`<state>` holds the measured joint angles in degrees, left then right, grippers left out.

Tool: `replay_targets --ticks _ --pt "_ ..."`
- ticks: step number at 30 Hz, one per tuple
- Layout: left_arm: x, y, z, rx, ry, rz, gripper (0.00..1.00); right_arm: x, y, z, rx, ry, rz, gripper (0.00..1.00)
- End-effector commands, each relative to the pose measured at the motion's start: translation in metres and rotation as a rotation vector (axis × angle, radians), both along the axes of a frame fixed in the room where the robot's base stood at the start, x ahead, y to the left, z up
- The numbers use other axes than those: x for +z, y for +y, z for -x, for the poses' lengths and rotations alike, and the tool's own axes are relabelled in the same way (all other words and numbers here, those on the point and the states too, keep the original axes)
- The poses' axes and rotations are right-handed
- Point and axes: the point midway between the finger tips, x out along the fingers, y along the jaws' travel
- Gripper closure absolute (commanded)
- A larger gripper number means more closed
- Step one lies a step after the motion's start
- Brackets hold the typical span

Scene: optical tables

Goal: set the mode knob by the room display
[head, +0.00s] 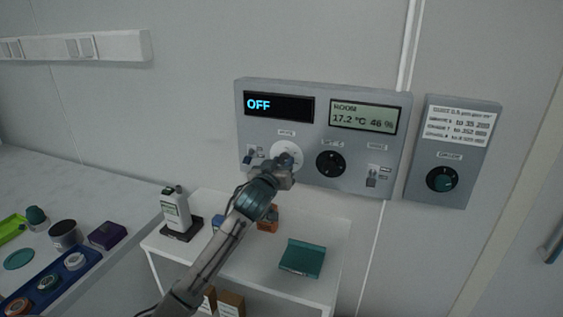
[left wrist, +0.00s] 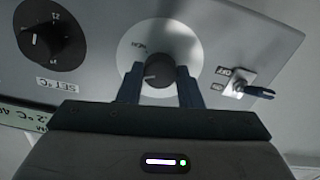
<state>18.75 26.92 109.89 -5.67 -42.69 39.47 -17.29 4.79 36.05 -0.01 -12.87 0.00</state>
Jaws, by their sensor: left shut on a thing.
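The grey wall panel (head: 310,185) holds the mode knob, with a pale round dial (head: 278,148) around it. In the head view my left gripper (head: 287,162) covers most of the knob. In the left wrist view the dark mode knob (left wrist: 156,78) sits between the two fingers of my left gripper (left wrist: 160,72), which is shut on it. The room display (head: 362,117) reads 17.2 °C and 46 %. The black display (head: 279,105) at the panel's upper left reads OFF. My right gripper is not in view.
The black set °C knob (head: 330,163) is just right of the mode dial. A toggle switch (left wrist: 240,88) shows beside the dial in the wrist view. A white table (head: 245,268) with small items stands below.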

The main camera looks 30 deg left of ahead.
Motion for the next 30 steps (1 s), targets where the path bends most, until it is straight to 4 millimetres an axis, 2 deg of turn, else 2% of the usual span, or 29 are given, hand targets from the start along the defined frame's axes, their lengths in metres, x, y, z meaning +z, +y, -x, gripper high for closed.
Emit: replay_targets --ticks 18,30 --pt "0.002 0.0 0.0 -0.001 0.135 -0.548 0.91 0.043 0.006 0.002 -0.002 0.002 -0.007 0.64" --pt "0.001 0.0 0.0 -0.001 0.194 -0.801 0.91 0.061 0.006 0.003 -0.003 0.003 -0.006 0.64"
